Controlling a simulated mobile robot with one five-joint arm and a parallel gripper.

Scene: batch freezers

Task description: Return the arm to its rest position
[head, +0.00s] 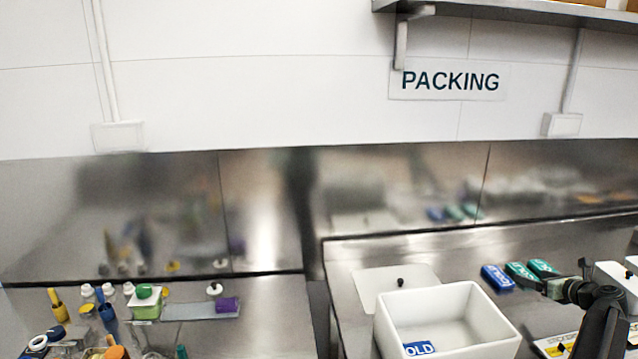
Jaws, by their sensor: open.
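My gripper (544,284) is at the right of the head view, at the end of my dark arm (603,322), which rises from the lower right. It is open, and I see nothing held in it. It is over the right steel counter (345,290), to the right of an open white box (450,342) and near several blue and green packs. Its fingertips are small and partly merge with the dark arm behind them.
The white box holds a blue labelled pack (419,349). Its lid (395,287) lies behind it. A blue pack (497,278) and green packs (542,268) lie near my gripper. White containers (615,275) stand far right. Bottles and tools crowd the left counter (265,315).

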